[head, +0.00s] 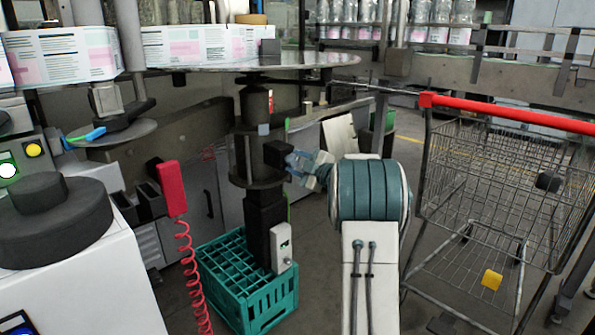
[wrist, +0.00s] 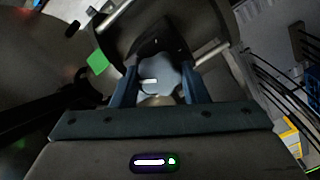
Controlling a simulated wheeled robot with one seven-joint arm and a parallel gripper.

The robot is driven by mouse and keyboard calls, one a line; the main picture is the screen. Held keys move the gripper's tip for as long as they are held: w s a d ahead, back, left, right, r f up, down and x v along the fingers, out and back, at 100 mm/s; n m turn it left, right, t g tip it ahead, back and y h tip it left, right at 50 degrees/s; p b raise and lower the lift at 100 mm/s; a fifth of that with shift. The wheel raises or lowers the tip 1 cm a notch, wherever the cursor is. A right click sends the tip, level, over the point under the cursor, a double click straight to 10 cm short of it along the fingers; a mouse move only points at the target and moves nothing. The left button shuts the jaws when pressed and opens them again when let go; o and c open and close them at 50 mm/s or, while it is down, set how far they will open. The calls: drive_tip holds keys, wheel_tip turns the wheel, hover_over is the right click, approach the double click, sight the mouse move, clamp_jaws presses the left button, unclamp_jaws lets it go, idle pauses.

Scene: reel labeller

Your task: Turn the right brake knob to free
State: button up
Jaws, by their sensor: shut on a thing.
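The right brake knob (wrist: 160,74) is a grey-blue lobed knob in the middle of the wrist view. A short white mark on it points left in that view. My gripper (wrist: 161,86) has one blue finger on each side of the knob and is shut on it. A green patch (wrist: 97,63) lies on the dark part to the left of the knob. In the head view my gripper (head: 300,165) reaches left to the dark column under the round table; the knob is hard to make out there.
A teal crate (head: 247,290) stands on the floor below the column. A red-handled wire cart (head: 500,190) is close on the right. A red handset (head: 171,190) with a coiled cord hangs at left. The round table (head: 270,63) lies above my gripper.

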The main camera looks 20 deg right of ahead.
drive_tip(key=n+b, duration=0.2)
drive_tip(key=n, duration=0.1)
drive_tip(key=shift+f+n+b, duration=0.25)
drive_tip(key=shift+n+b, duration=0.05)
drive_tip(key=shift+b, duration=0.1)
drive_tip(key=shift+r+n+b, duration=0.15)
drive_tip(key=shift+n+b, duration=0.9)
drive_tip(key=shift+n, duration=0.45)
drive_tip(key=o, duration=1)
drive_tip(key=shift+r, duration=0.1)
drive_tip(key=shift+s, duration=0.15)
drive_tip(key=shift+p+v, duration=1.45)
drive_tip(key=shift+v, duration=5.35)
